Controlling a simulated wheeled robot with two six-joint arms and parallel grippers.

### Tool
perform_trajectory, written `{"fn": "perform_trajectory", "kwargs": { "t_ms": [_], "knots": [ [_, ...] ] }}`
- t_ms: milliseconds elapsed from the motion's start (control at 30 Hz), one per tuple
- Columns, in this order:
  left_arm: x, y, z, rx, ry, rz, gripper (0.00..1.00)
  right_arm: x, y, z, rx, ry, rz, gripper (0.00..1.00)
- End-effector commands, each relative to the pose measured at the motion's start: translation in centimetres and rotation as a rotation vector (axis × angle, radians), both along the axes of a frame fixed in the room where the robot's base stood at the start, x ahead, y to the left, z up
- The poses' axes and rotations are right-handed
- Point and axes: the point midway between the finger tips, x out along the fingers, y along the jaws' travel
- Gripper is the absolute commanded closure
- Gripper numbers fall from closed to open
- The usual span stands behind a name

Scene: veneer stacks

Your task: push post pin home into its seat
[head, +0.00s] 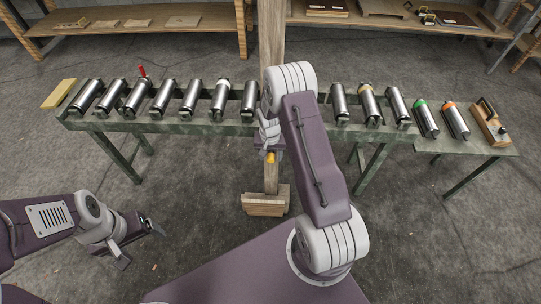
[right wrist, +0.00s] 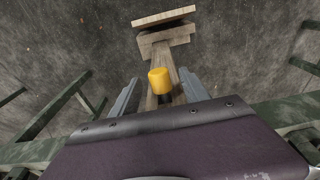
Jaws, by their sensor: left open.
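The post pin has a yellow head (right wrist: 159,80) and stands out from the wooden post (right wrist: 178,75). A short dark stretch shows below the head in the right wrist view. The pin's yellow head (head: 270,157) also shows small in the head view, low on the post. My right gripper (right wrist: 160,77) is open, with one finger on each side of the pin and gaps between. In the head view my right arm covers part of the post, and the fingers are hard to make out. My left gripper (head: 139,244) is open and empty over the floor at lower left.
A green roller conveyor (head: 210,128) with several metal rollers runs across behind the post. The post stands on a wooden foot (head: 265,204). A wooden block (head: 489,124) sits at the conveyor's right end. Shelves line the back.

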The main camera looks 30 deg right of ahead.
Motion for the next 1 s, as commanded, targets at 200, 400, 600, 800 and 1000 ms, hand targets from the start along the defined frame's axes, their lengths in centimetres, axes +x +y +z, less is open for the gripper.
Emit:
{"fn": "perform_trajectory", "kwargs": {
  "t_ms": [200, 400, 600, 800, 1000],
  "knots": [
    [0.0, 0.0, 0.0, 0.0, 0.0, 0.0, 0.19, 0.5, -0.2, 0.2, -0.002, -0.014, -0.002, 0.47],
    [0.0, 0.0, 1.0, 0.0, 0.0, 0.0, 0.19, 0.4, 0.0, 3.0, -0.003, -0.019, -0.003, 0.47],
    [0.0, 0.0, 2.2, 0.0, 0.0, 0.0, 0.19, -0.3, 0.4, 7.3, -0.003, -0.013, -0.002, 0.47],
    [0.0, 0.0, 2.6, 0.0, 0.0, 0.0, 0.19, -0.8, 0.6, 9.2, -0.002, -0.006, -0.001, 0.47],
    [0.0, 0.0, 2.5, 0.0, 0.0, 0.0, 0.19, -0.9, 0.6, 9.1, -0.002, -0.003, 0.0, 0.47]
  ]
}}
